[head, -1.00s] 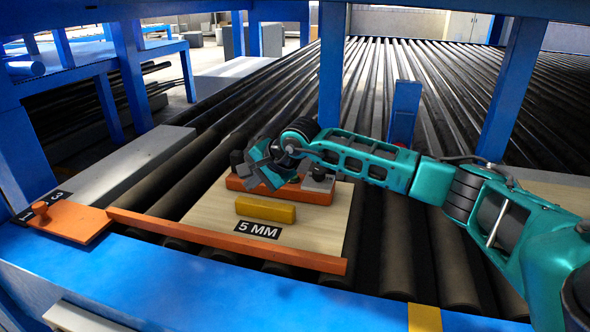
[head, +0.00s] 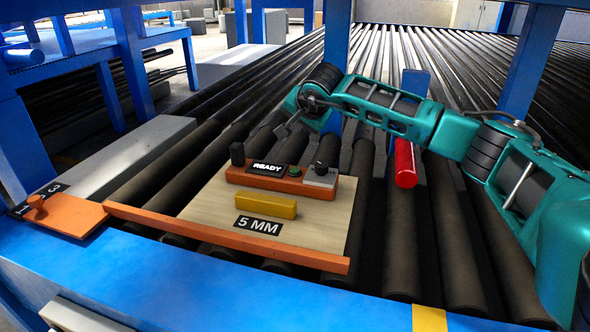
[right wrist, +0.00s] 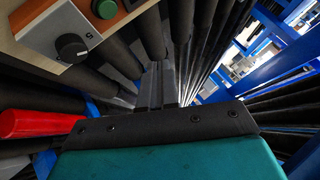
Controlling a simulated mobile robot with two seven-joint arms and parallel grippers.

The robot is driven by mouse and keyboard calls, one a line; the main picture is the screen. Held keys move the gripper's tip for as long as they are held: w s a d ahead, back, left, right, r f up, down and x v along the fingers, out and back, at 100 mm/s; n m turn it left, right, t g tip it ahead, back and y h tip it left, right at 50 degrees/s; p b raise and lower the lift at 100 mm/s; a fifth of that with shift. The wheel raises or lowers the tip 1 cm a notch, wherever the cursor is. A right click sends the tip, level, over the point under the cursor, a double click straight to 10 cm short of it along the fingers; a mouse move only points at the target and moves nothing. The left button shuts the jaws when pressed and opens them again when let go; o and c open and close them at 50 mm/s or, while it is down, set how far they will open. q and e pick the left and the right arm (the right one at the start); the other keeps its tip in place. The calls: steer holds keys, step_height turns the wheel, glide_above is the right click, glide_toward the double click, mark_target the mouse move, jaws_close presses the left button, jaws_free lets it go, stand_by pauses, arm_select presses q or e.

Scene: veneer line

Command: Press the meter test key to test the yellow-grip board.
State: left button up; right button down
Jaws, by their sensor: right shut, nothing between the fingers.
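The orange meter (head: 310,188) stands on a pale board (head: 335,220) that has a yellow grip (head: 266,206) and a "5 MM" label. The meter's display (head: 268,169) reads "READY". Beside the display is a round green key (head: 295,171), then a grey plate with a black knob (head: 321,168). The green key also shows at the top of the right wrist view (right wrist: 105,8). My right gripper (head: 281,131) is shut and empty, above and behind the meter, touching nothing visible. Its fingers (right wrist: 157,84) show in the wrist view. My left gripper is out of view.
Dark rollers (head: 395,245) surround the board. A red cylinder (head: 405,164) hangs right of the meter. An orange fence strip (head: 225,237) lies along the board's front. An orange plate with a knob (head: 62,215) is at left. Blue posts stand behind.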

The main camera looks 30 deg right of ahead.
steer(key=b, duration=0.5)
glide_above(297, 171)
step_height(297, 171, down, 7)
steer(key=shift+f, duration=0.1)
steer(key=shift+f+b, duration=0.35)
steer(key=shift+f, duration=0.05)
steer(key=shift+w+f, duration=0.1)
steer(key=shift+f, duration=0.2)
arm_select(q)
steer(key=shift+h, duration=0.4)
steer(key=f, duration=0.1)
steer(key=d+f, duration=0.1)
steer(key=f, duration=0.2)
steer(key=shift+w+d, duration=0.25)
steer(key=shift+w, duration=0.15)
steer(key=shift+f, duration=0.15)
arm_select(e)
steer(key=shift+f, duration=0.1)
arm_select(q)
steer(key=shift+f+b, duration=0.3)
steer(key=shift+b, duration=0.2)
arm_select(e)
steer(key=shift+f, duration=0.4)
